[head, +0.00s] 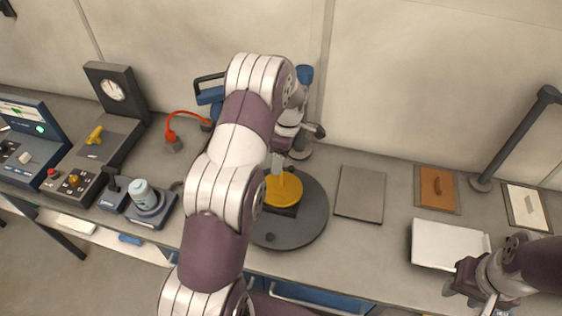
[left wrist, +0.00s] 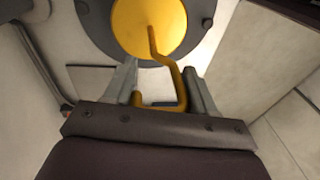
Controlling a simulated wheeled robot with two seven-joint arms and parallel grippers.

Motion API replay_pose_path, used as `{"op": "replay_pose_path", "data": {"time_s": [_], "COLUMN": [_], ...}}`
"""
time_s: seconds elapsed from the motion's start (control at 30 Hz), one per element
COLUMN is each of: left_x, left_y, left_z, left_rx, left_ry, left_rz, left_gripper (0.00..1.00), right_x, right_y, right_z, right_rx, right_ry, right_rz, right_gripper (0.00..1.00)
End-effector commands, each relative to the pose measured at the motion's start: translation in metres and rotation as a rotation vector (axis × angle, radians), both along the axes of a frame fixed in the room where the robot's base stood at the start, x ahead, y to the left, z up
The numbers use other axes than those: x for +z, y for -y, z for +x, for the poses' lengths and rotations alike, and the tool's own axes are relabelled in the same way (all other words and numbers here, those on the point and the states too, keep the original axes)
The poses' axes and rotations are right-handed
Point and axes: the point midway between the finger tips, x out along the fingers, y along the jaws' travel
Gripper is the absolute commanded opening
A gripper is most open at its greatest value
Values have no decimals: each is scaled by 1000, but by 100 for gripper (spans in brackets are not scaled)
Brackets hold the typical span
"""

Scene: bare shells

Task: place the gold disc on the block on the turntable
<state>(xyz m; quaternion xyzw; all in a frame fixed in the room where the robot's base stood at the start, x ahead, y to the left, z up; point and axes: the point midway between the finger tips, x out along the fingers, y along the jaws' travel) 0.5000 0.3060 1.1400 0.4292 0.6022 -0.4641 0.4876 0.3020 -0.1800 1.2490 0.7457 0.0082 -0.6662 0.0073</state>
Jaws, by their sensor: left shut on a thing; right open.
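The gold disc (head: 285,188), with a bent gold handle, is over the dark block (head: 281,211) on the round dark grey turntable (head: 305,226). I cannot tell whether disc and block touch. My left gripper (head: 278,165) is above the disc, partly hidden by my arm. In the left wrist view the disc (left wrist: 148,25) lies beyond the fingers, its handle (left wrist: 178,80) runs between them (left wrist: 163,88), and the turntable (left wrist: 195,35) shows behind it. The gripper is shut on the handle. My right gripper (head: 487,295) is open at the lower right, partly cut off.
A flat grey panel (head: 360,193) lies right of the turntable. A white tray (head: 445,244) is near my right gripper. A dark post (head: 515,140) stands at the right. A jar on a scale (head: 146,196) and a red lamp (head: 172,135) are at the left.

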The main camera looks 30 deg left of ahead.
Motion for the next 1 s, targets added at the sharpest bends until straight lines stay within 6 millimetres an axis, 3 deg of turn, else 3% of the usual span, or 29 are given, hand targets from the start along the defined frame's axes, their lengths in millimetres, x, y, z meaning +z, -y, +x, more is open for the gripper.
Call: {"op": "replay_pose_path", "data": {"time_s": [0.1,0.2,0.57,0.6,0.63,0.97,1.0], "left_x": [-15,-32,-44,-42,-42,-37,-37], "left_y": [1,0,0,0,0,0,0], "left_z": [0,0,0,0,0,0,2], "left_rx": [-1,-2,-1,-1,-1,-2,-1], "left_ry": [-7,-4,-1,-1,-1,-1,1], "left_rz": [-2,-1,0,0,0,-1,0], "left_gripper": [2,2,2,68,78,81,81], "right_x": [21,28,21,23,23,28,22], "right_y": [0,0,0,0,0,0,0], "right_z": [0,0,0,0,0,0,0], "right_rx": [0,0,0,0,0,0,0], "right_ry": [0,0,0,0,0,0,1], "right_rz": [0,0,0,0,0,0,0], "right_gripper": [43,43,43,43,43,43,43]}}
